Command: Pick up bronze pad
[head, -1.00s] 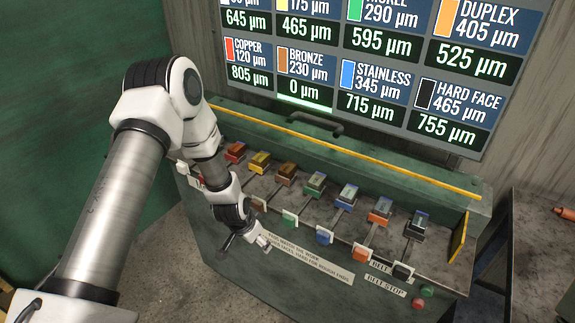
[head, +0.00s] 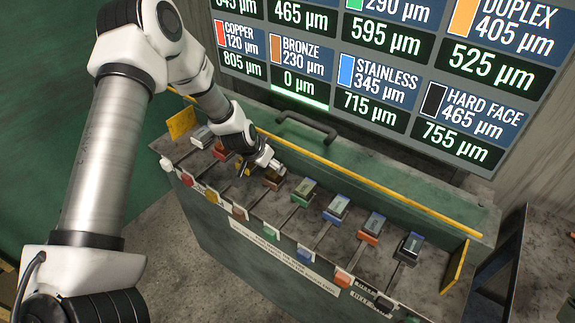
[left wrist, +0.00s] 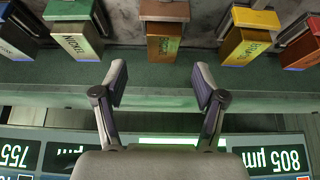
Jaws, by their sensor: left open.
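The bronze pad (head: 273,182) is a brown block in the row of pads on the bench, between a yellow pad (head: 242,171) and a green pad (head: 303,191). In the left wrist view the brown block (left wrist: 164,43) is upright, beyond the gap between the fingers and roughly centred on it. My left gripper (head: 264,167) is open and empty over the row, close to the bronze pad; its fingers (left wrist: 160,84) are spread apart and do not appear to touch it. The arm partly hides the pads at the left. My right gripper is not in view.
Several other coloured pads stand in the row, including a blue one (head: 337,207) and a black one (head: 409,247). A yellow bar (head: 370,176) and a dark handle (head: 308,127) lie behind the row. The display screen (head: 390,75) rises above; its bronze entry reads 0 µm.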

